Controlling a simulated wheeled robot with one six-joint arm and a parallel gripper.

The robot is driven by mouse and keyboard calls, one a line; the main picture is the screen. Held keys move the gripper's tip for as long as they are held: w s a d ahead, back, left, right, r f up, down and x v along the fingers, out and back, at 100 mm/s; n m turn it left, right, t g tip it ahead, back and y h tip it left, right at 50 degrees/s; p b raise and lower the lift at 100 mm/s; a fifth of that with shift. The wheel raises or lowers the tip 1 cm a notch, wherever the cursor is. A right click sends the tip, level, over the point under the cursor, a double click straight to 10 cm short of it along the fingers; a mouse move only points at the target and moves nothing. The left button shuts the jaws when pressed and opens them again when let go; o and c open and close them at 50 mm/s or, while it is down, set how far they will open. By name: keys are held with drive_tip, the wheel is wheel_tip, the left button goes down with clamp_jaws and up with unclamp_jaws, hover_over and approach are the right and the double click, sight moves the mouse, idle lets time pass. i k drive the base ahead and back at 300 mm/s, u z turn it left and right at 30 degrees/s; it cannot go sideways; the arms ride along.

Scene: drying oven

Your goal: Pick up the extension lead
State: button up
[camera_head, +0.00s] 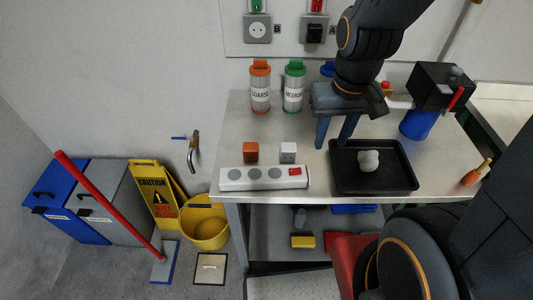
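The extension lead (264,178) is a long white block with several round grey sockets and a red switch at its right end. It lies along the front left edge of the steel bench (230,137). My gripper (332,144) points down over the bench, behind and to the right of the lead. Its two dark blue fingers are apart with nothing between them. It is not touching the lead.
Labelled canisters (260,88) stand at the back.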

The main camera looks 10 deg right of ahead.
sight(268, 177)
drive_tip(key=u, duration=1.4)
drive_tip(key=k, duration=0.55)
drive_tip(key=z, duration=1.45)
